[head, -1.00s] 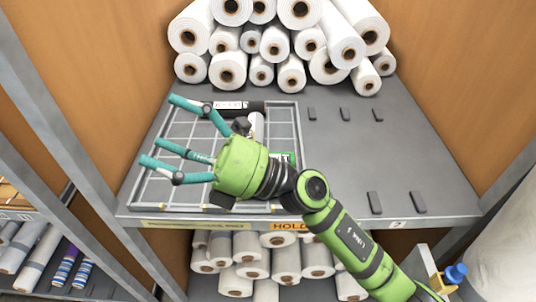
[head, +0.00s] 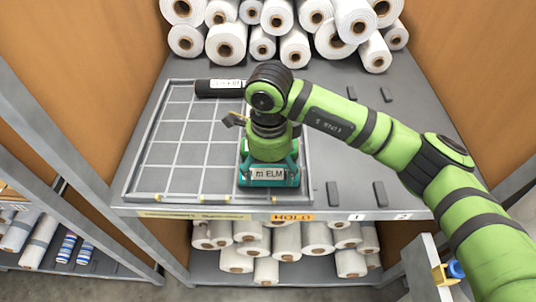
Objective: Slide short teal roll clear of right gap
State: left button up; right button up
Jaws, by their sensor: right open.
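The short teal roll (head: 258,184), with a white label reading "m ELM", lies crosswise at the front right of the gridded tray (head: 127,190). My right gripper (head: 269,168) points down right over it, with teal fingers at both sides of the label. It is open; whether the fingers touch the roll I cannot tell. The gripper body hides the roll's rear part. My left gripper is not in view.
A black roll (head: 219,88) with a white label lies at the tray's back. Dark stops (head: 333,194) stand on the shelf to the right, above front-edge tags 1 and 2. White rolls (head: 225,45) are stacked behind. The tray's left is bare.

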aim_at(269, 173)
jog(key=shift+f+p, duration=0.5)
jog(key=shift+f, duration=1.5)
jog(key=c, duration=1)
jog(key=shift+a+r, duration=0.1)
jog(key=shift+a, duration=4.95)
jog(key=shift+a, duration=3)
jog(key=o, duration=1.3)
notch_tip(269, 173, up, 12)
jog(key=shift+r, duration=0.1)
